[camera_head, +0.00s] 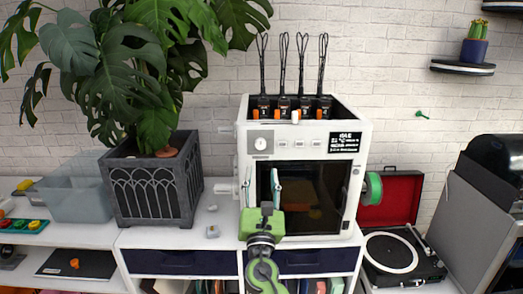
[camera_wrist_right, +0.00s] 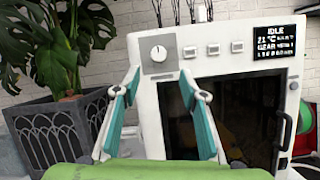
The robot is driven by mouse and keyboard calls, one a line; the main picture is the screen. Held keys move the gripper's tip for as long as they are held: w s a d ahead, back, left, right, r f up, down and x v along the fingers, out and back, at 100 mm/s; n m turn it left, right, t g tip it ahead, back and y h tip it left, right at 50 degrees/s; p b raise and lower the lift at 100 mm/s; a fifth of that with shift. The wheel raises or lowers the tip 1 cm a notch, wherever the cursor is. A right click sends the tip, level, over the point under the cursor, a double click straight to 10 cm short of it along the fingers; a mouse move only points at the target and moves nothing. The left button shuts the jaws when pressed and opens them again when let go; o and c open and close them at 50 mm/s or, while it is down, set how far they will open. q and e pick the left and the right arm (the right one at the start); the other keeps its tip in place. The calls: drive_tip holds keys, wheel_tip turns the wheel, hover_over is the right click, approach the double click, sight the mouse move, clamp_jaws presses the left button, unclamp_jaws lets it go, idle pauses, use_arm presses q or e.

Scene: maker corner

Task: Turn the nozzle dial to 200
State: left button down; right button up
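A white box-shaped printer (camera_head: 352,215) stands on the white cabinet. Its upper front panel carries one round dial (camera_head: 261,143), which also shows in the right wrist view (camera_wrist_right: 158,53). The dial's pointer looks roughly upward; no scale numbers are readable. A black display (camera_head: 345,142) right of the dial reads "IDLE" on its top line in the right wrist view (camera_wrist_right: 279,39). My right gripper (camera_head: 262,182) is open and empty in front of the printer, below the dial. Its teal fingers (camera_wrist_right: 160,76) stand apart, pointing toward the panel. My left gripper is not in view.
Several small buttons (camera_wrist_right: 213,50) sit between dial and display. A potted plant (camera_head: 152,190) stands left of the printer, with leaves hanging nearby. A green spool (camera_head: 374,188) is on the printer's right side. A record player (camera_head: 393,252) stands at right. Small pieces (camera_head: 212,231) lie left of the printer.

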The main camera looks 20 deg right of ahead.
sight(261, 146)
drive_tip(key=p+x, duration=0.1)
drive_tip(key=x, duration=0.8)
drive_tip(key=shift+w+r, duration=0.1)
drive_tip(key=shift+w, duration=0.25)
drive_tip(key=c, duration=1.1)
